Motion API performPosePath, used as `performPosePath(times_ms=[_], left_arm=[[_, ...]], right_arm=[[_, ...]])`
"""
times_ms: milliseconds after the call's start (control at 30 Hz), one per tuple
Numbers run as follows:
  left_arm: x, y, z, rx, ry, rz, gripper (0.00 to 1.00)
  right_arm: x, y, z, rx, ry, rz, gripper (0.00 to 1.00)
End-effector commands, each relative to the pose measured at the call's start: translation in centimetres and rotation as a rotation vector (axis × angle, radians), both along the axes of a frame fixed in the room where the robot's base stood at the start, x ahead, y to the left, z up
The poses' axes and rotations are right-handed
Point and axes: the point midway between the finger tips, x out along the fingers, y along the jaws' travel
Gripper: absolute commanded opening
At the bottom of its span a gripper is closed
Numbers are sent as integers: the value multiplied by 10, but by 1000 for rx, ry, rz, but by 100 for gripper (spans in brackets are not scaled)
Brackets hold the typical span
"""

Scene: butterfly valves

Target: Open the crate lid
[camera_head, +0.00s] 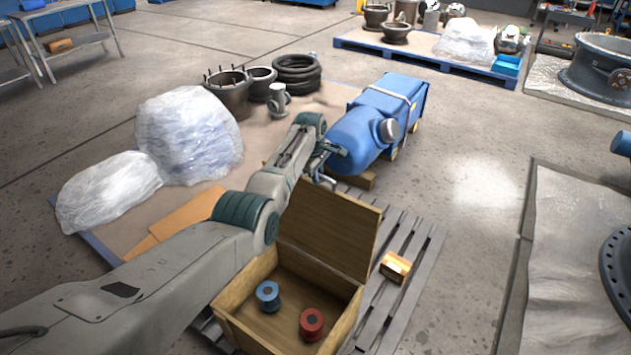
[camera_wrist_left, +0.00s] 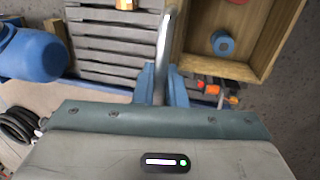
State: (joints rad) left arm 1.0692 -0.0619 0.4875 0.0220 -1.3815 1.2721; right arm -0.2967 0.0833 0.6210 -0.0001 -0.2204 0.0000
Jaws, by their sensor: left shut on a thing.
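The wooden crate (camera_head: 345,322) stands on a slatted grey pallet, its top open. Its lid (camera_head: 330,232) stands raised and steep at the crate's far side. A blue spool-like part (camera_head: 268,296) and a red one (camera_head: 312,324) are inside. My left gripper (camera_head: 322,172) is at the lid's top edge, its tips partly hidden behind the lid. My right gripper is out of view.
A small wooden box (camera_head: 396,267) sits on the pallet (camera_head: 420,250) right of the crate. A blue tank-like machine (camera_head: 360,138) stands just behind the gripper. Plastic-wrapped heaps (camera_head: 188,135) lie to the left. The floor at the right (camera_head: 475,215) is clear.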

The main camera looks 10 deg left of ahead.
Motion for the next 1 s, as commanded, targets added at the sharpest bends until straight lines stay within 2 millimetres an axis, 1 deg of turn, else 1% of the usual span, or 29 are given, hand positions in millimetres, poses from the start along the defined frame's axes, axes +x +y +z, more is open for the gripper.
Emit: performPosePath(times_ms=[33, 267, 533, 567, 600, 633, 900, 1000], left_arm=[[0, -1, -4, 0, 4, 0, 0], [1, -2, -3, -2, 4, -1, 0], [1, -2, -3, -1, 5, -1, 0], [1, -2, -3, -2, 6, -1, 16], [1, -2, -3, -1, 5, -1, 24], [1, -2, -3, -1, 5, -1, 28], [2, -2, -2, -1, 3, 0, 28], [1, -1, 2, -1, 3, 0, 28]], right_arm=[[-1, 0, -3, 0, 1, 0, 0], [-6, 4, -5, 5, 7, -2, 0], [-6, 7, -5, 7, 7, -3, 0], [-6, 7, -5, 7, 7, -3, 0], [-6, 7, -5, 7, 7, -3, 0], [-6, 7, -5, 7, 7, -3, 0], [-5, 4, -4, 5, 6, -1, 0], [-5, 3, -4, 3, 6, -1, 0]])
